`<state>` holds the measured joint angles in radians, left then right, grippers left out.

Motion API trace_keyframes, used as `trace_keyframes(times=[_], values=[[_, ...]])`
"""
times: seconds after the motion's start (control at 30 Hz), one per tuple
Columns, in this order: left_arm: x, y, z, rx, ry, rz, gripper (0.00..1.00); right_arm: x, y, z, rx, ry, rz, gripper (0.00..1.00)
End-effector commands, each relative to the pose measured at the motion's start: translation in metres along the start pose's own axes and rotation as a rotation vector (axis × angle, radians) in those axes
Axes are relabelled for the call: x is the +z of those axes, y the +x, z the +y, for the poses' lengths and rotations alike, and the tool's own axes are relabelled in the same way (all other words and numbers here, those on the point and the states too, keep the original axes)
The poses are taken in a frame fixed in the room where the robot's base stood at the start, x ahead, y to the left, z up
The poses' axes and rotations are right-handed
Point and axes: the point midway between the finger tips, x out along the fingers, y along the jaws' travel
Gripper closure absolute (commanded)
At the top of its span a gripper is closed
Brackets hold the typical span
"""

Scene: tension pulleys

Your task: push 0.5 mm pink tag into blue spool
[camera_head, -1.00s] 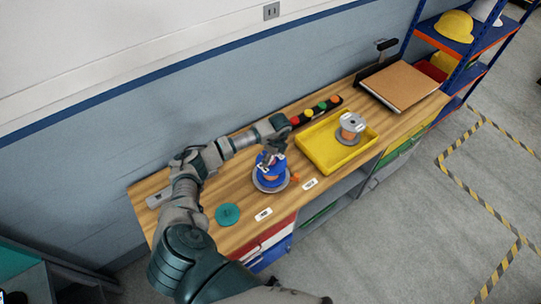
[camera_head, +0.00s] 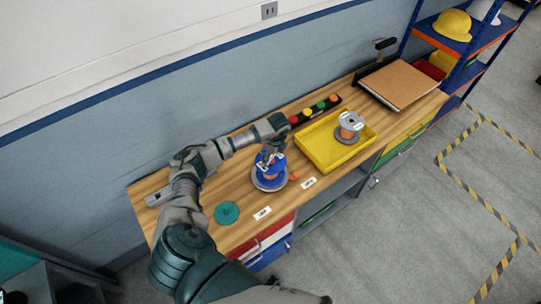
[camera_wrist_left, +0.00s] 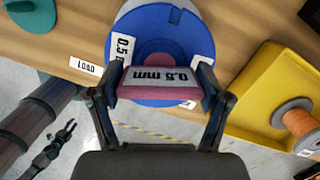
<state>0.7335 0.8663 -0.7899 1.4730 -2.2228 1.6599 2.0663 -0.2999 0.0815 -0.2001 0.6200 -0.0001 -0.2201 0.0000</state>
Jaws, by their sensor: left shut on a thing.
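The blue spool (camera_head: 267,177) stands on the wooden workbench, left of the yellow tray. In the left wrist view its blue top (camera_wrist_left: 168,38) fills the upper middle and carries white 0.5 labels. My left gripper (camera_head: 270,150) is over the spool. In the left wrist view the left gripper (camera_wrist_left: 160,88) is shut on the pink tag (camera_wrist_left: 142,92), which bears a white 0.5 mm label. The tag is held over the near part of the spool's top; I cannot tell whether it touches.
The yellow tray (camera_head: 312,155) holds a grey spool with orange winding (camera_head: 349,127). A black rack with several coloured knobs (camera_head: 315,109) lies behind it. A teal disc (camera_head: 227,213) and white label cards (camera_head: 262,213) lie on the bench (camera_head: 240,188). A brown board (camera_head: 398,83) lies at right.

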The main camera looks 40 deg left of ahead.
Motion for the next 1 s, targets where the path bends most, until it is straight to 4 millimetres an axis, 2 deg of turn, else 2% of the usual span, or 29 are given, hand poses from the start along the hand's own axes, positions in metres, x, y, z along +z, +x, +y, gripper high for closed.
trace_keyframes(times=[0.27, 0.3, 0.4, 0.77, 0.87, 1.0], values=[[-0.001, 0.004, 0.002, 0.008, 0.003, 0.000, 0.48, 0.000, 0.000, 0.000, 0.000, 0.000, 0.000, 0.65], [-0.001, 0.004, 0.002, 0.008, 0.003, 0.000, 0.20, 0.000, 0.000, 0.000, 0.000, 0.000, 0.000, 0.65], [-0.001, 0.003, 0.002, 0.007, 0.002, 0.000, 0.00, 0.000, 0.000, 0.000, 0.000, 0.000, 0.000, 0.65], [-0.001, -0.001, 0.002, 0.002, 0.000, -0.001, 0.00, 0.000, 0.000, -0.001, -0.002, 0.001, 0.001, 0.65], [-0.001, -0.011, 0.001, 0.002, 0.000, 0.000, 0.00, 0.000, 0.000, -0.001, -0.002, 0.001, 0.001, 0.65], [0.000, -0.040, 0.000, -0.001, 0.001, -0.001, 0.00, 0.000, 0.000, -0.001, -0.002, 0.001, 0.001, 0.65]])
